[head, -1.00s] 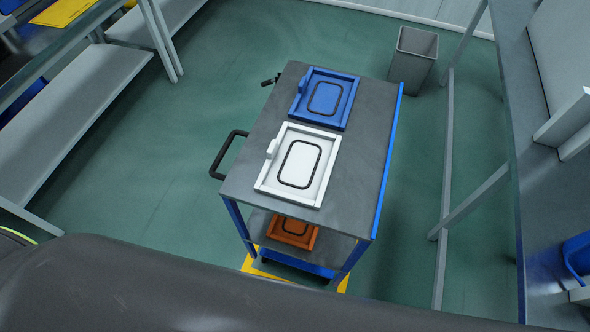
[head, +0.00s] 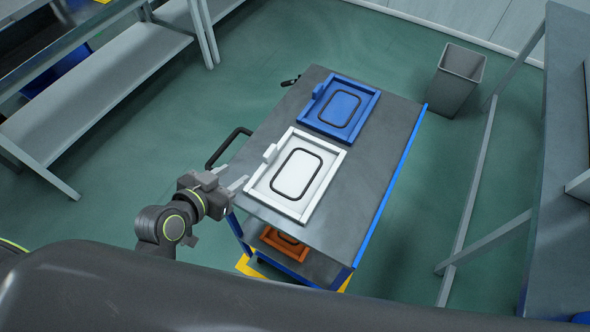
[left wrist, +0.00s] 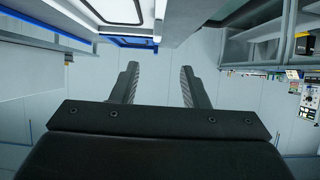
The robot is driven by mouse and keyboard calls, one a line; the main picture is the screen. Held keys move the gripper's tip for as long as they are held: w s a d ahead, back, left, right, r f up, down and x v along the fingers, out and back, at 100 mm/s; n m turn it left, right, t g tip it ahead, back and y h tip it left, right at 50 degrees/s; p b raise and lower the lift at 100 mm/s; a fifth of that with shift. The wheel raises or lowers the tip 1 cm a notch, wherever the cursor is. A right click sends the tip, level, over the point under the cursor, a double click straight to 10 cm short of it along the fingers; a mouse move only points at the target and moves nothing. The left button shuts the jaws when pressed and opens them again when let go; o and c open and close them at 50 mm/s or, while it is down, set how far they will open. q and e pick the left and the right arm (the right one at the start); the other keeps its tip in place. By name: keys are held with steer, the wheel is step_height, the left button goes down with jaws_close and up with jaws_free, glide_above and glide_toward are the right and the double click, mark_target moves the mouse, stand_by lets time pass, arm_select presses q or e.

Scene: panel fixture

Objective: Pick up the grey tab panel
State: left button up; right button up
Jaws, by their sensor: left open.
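The light grey, nearly white tab panel (head: 318,186) lies flat on the cart top, with a dark rounded ring on its face and a small tab (head: 270,153) on its left edge. My left gripper (head: 234,177) is open and empty, just left of the panel at the cart's left edge. Its fingers point toward the panel's left side and look apart from it. In the left wrist view the two open fingers (left wrist: 159,68) have nothing between them. My right gripper is out of view.
A blue panel (head: 342,106) lies behind the grey one on the cart top (head: 365,182). An orange panel (head: 285,241) is on the lower shelf. A cart handle (head: 228,146) sticks out at the left. A grey bin (head: 455,80) stands at the back right.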

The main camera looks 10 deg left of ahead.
mark_target(265, 156)
arm_select(q)
steer(key=p+x, duration=0.1)
steer(key=x, duration=0.9)
steer(key=shift+w+d, duration=0.1)
steer(key=shift+w, duration=0.2)
steer(key=shift+w+d+f+p, duration=0.15)
steer(key=shift+w+f+p, duration=0.15)
steer(key=shift+w, duration=0.1)
steer(key=shift+d+p+x, duration=0.2)
steer(key=shift+p+x, duration=0.3)
steer(key=shift+x, duration=1.4)
steer(key=shift+w+d+f, duration=0.15)
steer(key=shift+w+f, duration=0.3)
steer(key=shift+f, duration=0.05)
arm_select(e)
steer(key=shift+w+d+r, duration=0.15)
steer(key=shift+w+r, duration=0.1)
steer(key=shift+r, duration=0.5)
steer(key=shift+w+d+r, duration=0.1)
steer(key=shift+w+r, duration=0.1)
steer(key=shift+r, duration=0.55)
arm_select(q)
jaws_close()
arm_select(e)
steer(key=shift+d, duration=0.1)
